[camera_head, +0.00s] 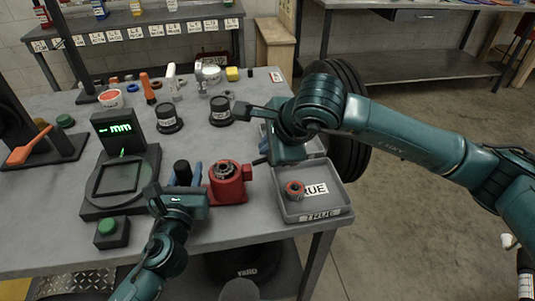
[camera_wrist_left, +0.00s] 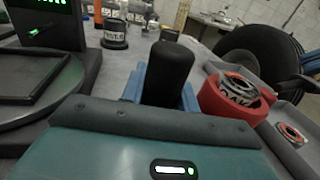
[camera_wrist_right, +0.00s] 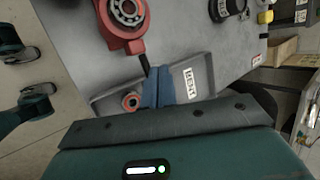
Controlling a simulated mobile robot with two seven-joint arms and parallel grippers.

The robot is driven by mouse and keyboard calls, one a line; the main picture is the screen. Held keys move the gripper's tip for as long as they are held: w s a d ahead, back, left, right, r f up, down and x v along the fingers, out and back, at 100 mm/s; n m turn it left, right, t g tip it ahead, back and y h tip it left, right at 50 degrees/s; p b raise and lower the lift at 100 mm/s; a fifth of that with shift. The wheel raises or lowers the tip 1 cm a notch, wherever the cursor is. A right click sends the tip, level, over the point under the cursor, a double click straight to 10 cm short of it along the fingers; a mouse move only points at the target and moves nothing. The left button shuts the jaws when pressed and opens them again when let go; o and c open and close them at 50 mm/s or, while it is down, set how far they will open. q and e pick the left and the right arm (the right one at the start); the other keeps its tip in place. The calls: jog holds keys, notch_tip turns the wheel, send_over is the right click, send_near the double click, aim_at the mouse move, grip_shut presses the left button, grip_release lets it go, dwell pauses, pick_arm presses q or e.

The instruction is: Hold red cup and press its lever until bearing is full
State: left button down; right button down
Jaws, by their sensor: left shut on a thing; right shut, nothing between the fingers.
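The red cup (camera_head: 227,187) stands on the grey table, with a metal bearing (camera_head: 225,170) in its top. It also shows in the left wrist view (camera_wrist_left: 212,100) and in the right wrist view (camera_wrist_right: 118,42). My left gripper (camera_head: 185,176) is shut on an upright black handle (camera_wrist_left: 168,72) at the cup's left side. The join between handle and cup is hidden. A thin black lever (camera_wrist_right: 144,64) sticks out of the cup towards my right gripper (camera_wrist_right: 157,85), which is shut and empty at the lever's tip. I cannot tell whether they touch.
A grey tray labelled TRUE (camera_head: 330,206) holds a small red-ringed bearing (camera_head: 295,189) at the table's right edge. A scale with green digits (camera_head: 119,129) and a green button (camera_head: 108,228) stand left. Black cups (camera_head: 168,120) and bottles stand behind.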

jog(key=shift+d+f, duration=0.2)
jog(key=shift+f, duration=0.4)
jog(key=shift+d+f, duration=0.2)
jog(key=shift+f, duration=0.35)
dwell(1.0)
jog(key=shift+a+r, duration=0.25)
jog(key=shift+r, duration=0.55)
jog(key=shift+a+r, duration=0.2)
jog(key=shift+r, duration=0.55)
jog(key=shift+a+r, duration=0.25)
jog(key=shift+r, duration=0.55)
jog(key=shift+a+r, duration=0.25)
jog(key=shift+r, duration=0.55)
jog(key=shift+a+r, duration=0.25)
jog(key=shift+r, duration=0.55)
dwell(0.4)
jog(key=r, duration=0.2)
jog(key=a+r, duration=0.1)
jog(key=shift+a+r, duration=0.1)
jog(key=shift+r, duration=0.25)
jog(key=shift+f, duration=0.1)
